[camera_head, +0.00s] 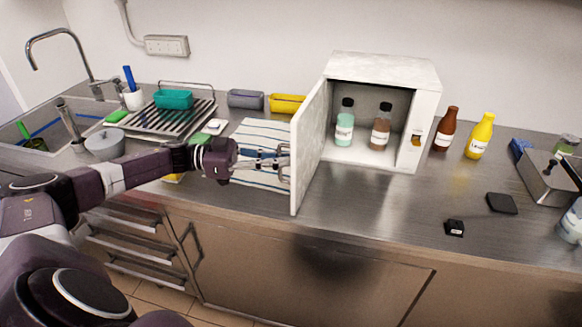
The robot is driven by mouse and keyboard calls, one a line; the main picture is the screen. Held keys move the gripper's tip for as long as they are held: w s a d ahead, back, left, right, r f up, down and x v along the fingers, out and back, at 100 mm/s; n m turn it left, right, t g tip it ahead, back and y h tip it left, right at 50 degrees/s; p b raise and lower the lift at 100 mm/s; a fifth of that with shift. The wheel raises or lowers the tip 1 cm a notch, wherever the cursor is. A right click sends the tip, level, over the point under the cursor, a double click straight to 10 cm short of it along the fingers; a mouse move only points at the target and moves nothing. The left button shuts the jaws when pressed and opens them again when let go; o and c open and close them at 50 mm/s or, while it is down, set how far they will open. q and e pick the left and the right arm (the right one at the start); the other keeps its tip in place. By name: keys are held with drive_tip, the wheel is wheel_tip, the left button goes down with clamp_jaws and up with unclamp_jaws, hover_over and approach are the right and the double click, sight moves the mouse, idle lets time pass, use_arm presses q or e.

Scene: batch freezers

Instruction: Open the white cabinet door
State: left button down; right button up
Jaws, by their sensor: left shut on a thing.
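The white cabinet (385,68) stands on the steel counter, with its front open. Its white door (309,145) is swung wide out toward the front left. Inside the cabinet are a green-filled bottle (344,130) and a brown-filled bottle (381,134), both upright with dark caps. My left gripper (284,165) is at the outer face of the door, shut on the door; the fingers hide the exact spot where they hold it. My right gripper is not in view.
A brown bottle (446,130) and a yellow bottle (480,136) stand right of the cabinet. A striped cloth (262,132) lies left of the door. A dish rack (160,122) and sink are further left. The counter in front of the cabinet is clear.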

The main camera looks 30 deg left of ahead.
use_arm(q)
drive_tip(key=shift+a, duration=0.5)
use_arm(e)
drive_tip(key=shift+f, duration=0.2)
use_arm(q)
drive_tip(key=c, duration=2.2)
unclamp_jaws()
drive_tip(key=shift+o, duration=0.5)
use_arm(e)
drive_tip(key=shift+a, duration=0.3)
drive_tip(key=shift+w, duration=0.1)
use_arm(q)
drive_tip(key=v, duration=1.2)
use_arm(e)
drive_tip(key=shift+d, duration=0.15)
